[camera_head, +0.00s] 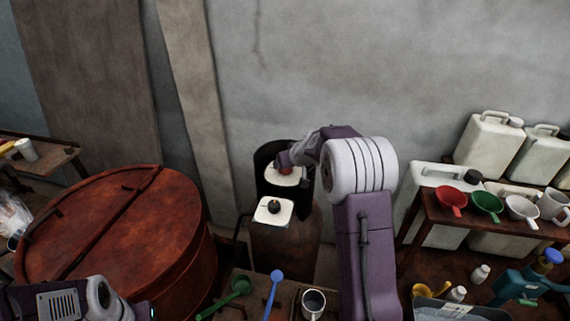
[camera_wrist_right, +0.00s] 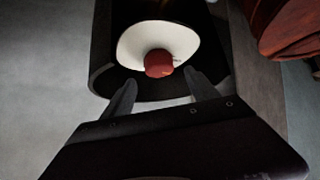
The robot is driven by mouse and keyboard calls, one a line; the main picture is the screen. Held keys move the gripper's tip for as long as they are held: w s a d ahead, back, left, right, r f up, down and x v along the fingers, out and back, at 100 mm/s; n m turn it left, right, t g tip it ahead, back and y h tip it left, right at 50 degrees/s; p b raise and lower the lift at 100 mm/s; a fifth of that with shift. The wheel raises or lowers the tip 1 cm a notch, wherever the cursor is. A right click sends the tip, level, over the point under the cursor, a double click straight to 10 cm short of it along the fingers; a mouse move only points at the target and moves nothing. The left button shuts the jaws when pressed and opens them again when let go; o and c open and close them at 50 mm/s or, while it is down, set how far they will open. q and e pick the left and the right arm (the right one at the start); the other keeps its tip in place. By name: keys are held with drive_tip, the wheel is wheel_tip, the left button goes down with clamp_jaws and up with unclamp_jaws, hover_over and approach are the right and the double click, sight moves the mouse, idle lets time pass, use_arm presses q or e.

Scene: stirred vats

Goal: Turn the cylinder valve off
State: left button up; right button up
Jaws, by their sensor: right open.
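The cylinder valve is a red knob (camera_wrist_right: 158,63) on a white round top (camera_wrist_right: 135,45), inside a dark curved collar (camera_wrist_right: 100,80).
A large rust-red vat (camera_head: 120,235) is at left. White jerrycans (camera_head: 488,146) stand at right.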

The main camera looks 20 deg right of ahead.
drive_tip(key=p+x, duration=0.1)
drive_tip(key=x, duration=0.5)
drive_tip(key=shift+w, duration=0.15)
